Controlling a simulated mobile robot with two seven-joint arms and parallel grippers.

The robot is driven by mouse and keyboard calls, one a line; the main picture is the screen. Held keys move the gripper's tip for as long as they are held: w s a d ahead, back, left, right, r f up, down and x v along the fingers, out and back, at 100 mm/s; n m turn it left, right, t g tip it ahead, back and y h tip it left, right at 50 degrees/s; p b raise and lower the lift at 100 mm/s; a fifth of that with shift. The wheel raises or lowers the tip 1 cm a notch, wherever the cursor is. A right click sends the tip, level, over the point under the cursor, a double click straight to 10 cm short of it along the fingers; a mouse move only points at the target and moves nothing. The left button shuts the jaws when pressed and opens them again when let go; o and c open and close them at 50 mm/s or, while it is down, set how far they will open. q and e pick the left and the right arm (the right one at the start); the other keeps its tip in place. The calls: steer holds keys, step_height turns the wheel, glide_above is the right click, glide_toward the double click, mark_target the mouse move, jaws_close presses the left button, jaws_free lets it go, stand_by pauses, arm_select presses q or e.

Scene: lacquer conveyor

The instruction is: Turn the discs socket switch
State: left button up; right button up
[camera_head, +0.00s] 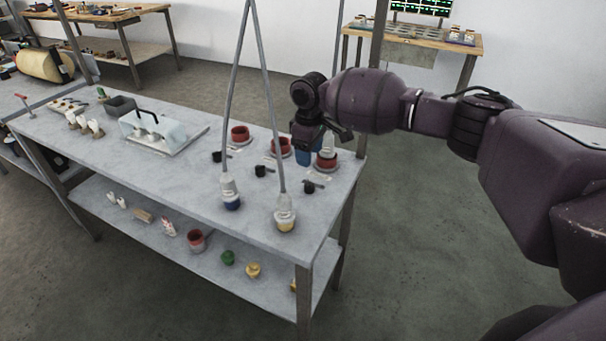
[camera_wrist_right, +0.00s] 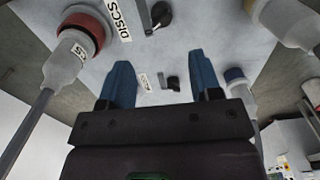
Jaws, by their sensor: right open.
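The discs socket (camera_wrist_right: 88,25) is red, with a white plug (camera_wrist_right: 68,55) seated in it and a "DISCS" label (camera_wrist_right: 121,20) beside it in the wrist view. Its black knob switch (camera_wrist_right: 161,13) is next to the label, beyond my fingertips. In the head view, the socket with a plug (camera_head: 326,163) is the rightmost one, with a black switch (camera_head: 310,187) in front. My right gripper (camera_head: 304,158) is over the table by this socket; its blue fingers (camera_wrist_right: 160,62) are apart and empty, not touching the switch. My left gripper is not in view.
Two more red sockets (camera_head: 240,132) with black switches (camera_head: 261,170) line the table (camera_head: 180,180). A white device (camera_head: 148,130) stands further left.

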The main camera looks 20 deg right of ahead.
mark_target(310, 182)
steer(key=shift+s+f, duration=0.2)
steer(key=shift+f, duration=0.1)
step_height(310, 182, down, 4)
steer(key=shift+s+b, duration=0.15)
steer(key=shift+b, duration=0.2)
step_height(310, 182, down, 5)
steer(key=shift+f+b, duration=0.2)
steer(key=shift+b, duration=0.2)
steer(key=shift+f, duration=0.2)
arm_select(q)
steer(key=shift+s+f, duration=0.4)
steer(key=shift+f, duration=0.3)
